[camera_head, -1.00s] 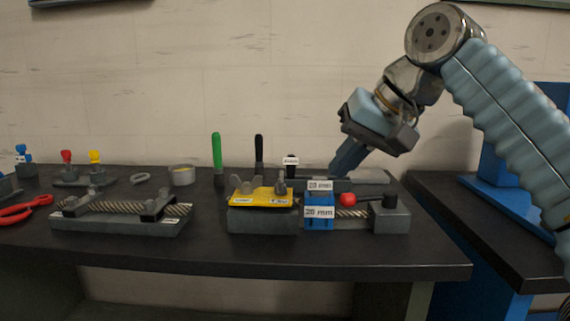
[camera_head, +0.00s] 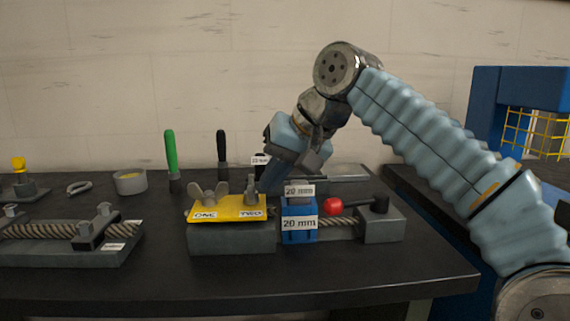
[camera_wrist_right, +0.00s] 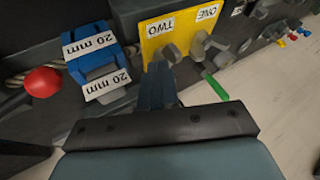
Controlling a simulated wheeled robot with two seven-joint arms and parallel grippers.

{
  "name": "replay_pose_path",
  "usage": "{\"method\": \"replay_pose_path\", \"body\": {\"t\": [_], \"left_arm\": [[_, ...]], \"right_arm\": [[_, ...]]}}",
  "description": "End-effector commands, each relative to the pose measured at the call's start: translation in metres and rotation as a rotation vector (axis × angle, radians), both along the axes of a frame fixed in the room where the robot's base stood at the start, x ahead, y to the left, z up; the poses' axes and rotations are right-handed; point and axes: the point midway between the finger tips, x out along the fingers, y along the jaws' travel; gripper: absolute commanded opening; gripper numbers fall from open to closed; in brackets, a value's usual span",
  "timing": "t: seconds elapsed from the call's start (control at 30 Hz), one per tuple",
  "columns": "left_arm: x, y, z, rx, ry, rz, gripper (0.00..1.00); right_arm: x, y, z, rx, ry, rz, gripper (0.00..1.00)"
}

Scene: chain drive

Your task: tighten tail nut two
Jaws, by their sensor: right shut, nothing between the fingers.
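The yellow plate (camera_head: 228,209) sits on a grey block and carries two grey wing nuts. The wing nut by the TWO label (camera_head: 251,190) stands upright at the plate's right end; it also shows in the right wrist view (camera_wrist_right: 168,51). The wing nut by the ONE label (camera_head: 209,196) is to its left. My right gripper (camera_head: 268,187) points down just behind and right of nut two. In the right wrist view its closed fingers (camera_wrist_right: 157,70) end close to nut two, with nothing held; contact cannot be told. My left gripper is out of view.
A blue block labelled 20 mm (camera_head: 299,220) stands right of the plate. Green (camera_head: 170,152) and black (camera_head: 222,146) upright handles stand behind. The table front is clear.

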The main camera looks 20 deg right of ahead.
Motion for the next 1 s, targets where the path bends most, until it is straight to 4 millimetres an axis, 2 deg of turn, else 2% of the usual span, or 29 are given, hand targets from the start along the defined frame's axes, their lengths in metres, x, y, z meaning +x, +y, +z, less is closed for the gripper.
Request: {"method": "replay_pose_path", "body": {"t": [0.2,1.0], "left_arm": [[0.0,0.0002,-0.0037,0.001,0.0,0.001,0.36],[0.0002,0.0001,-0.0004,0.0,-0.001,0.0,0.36]], "right_arm": [[0.0084,0.0058,-0.0137,0.0,0.0,0.0,0.0],[0.0077,0.0088,-0.0136,-0.001,0.0,-0.068,0.0]]}}
